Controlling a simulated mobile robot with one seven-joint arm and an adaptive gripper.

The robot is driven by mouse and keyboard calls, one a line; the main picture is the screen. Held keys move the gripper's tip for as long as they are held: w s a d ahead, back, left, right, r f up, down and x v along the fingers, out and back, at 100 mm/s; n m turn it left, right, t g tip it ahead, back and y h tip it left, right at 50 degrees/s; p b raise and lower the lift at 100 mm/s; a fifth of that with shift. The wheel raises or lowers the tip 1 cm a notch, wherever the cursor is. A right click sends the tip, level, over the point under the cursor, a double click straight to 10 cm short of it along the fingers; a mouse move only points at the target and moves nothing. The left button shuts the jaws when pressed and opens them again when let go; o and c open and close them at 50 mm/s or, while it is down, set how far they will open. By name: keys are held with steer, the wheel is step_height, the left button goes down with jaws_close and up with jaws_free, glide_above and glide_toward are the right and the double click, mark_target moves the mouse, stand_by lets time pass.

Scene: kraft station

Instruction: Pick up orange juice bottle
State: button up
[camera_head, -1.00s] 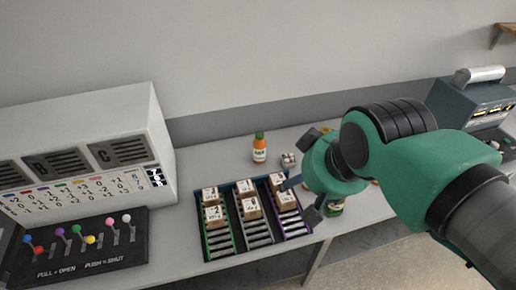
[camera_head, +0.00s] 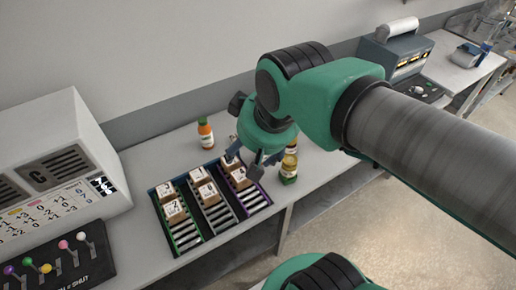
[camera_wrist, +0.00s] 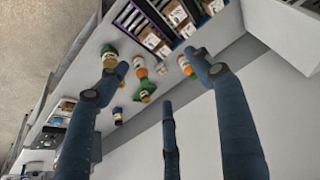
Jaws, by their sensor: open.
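An orange bottle with a green cap and white label (camera_head: 205,133) stands upright at the back of the bench in the head view, near the wall. My gripper (camera_head: 247,162) is open, to the right of this bottle and apart from it, by the far end of the right-hand rack. In the wrist view my gripper (camera_wrist: 163,76) shows three spread dark fingers with nothing between them held. An orange bottle (camera_wrist: 186,65) shows there beside the right fingertip; it looks like the same bottle. Another orange-and-white bottle (camera_wrist: 140,68) shows between the fingers.
A rack (camera_head: 160,212) with several lanes of small boxes stands in front of the bottle. Jars (camera_head: 289,166) stand right of my gripper, close to it. A white console (camera_head: 95,150) with levers is at left. A grey machine (camera_head: 396,48) stands at the back right.

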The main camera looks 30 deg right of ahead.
steer(key=w+d+f+g+p, duration=0.1)
steer(key=w+d+f, duration=0.25)
steer(key=w, duration=0.45)
steer(key=w+d+f+g+p, duration=0.2)
steer(key=w+d+f, duration=0.15)
steer(key=w, duration=0.35)
steer(key=w+d+f, duration=0.3)
steer(key=f, duration=0.2)
steer(key=w+d+f+m+g+p, duration=0.1)
steer(key=w+d+f, duration=0.2)
steer(key=f, duration=0.3)
steer(key=w+d+f+g+p, duration=0.1)
steer(key=w+d+f, duration=0.2)
steer(key=d+f, duration=0.2)
steer(key=shift+w+f, duration=0.15)
steer(key=shift+f, duration=0.3)
steer(key=shift+d+f, duration=0.1)
step_height(320, 180, down, 9)
steer(key=shift+r+b, duration=0.2)
steer(key=shift+b, duration=0.2)
steer(key=shift+f, duration=0.15)
